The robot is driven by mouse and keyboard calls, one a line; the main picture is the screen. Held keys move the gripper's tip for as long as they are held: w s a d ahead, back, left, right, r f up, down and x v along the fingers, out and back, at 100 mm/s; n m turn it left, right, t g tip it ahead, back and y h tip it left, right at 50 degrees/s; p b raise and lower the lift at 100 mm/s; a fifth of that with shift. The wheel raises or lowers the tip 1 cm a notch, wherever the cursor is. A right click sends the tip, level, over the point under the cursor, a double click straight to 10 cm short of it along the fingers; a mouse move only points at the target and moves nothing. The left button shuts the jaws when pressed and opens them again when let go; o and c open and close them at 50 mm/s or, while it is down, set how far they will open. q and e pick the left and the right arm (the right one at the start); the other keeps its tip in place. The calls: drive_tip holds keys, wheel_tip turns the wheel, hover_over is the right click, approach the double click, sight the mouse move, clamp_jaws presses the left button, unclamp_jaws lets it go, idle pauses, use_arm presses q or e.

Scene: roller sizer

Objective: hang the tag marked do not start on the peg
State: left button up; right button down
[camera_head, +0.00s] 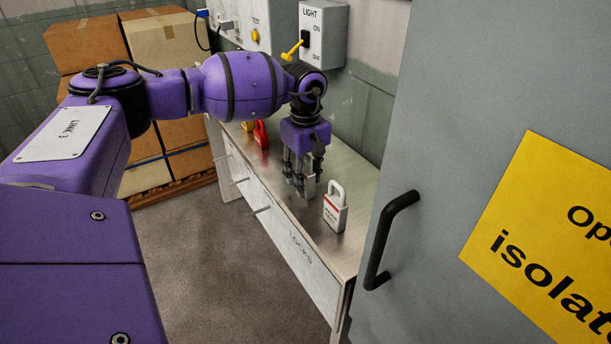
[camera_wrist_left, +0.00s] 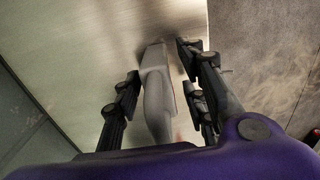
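A white padlock-shaped tag (camera_head: 334,213) with a red band and small lettering, too small to read, stands on the bench to the right of my left gripper. My left gripper (camera_head: 303,190) points down at the bench top with its fingers apart. In the left wrist view a pale grey upright piece (camera_wrist_left: 156,92) stands between the fingers (camera_wrist_left: 158,75), closer to the right finger, with a small gap on the left. Its face and marking are hidden. Several thin pegs, one of them the nearest peg (camera_head: 260,210), stick out of the bench front. My right gripper is not in view.
A red lock (camera_head: 261,134) and a yellow one (camera_head: 247,126) stand farther back on the metal bench (camera_head: 352,178). A grey door with a black handle (camera_head: 385,240) stands close on the right. Cardboard boxes (camera_head: 165,45) are stacked behind. The floor before the bench is clear.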

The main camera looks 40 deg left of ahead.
use_arm(q)
drive_tip(key=shift+w+d+r+b, duration=0.1)
drive_tip(key=shift+r+b, duration=0.15)
drive_tip(key=shift+r, duration=1.75)
drive_tip(key=shift+w+r+b, duration=0.1)
drive_tip(key=shift+r+b, duration=0.15)
drive_tip(key=shift+r, duration=1.75)
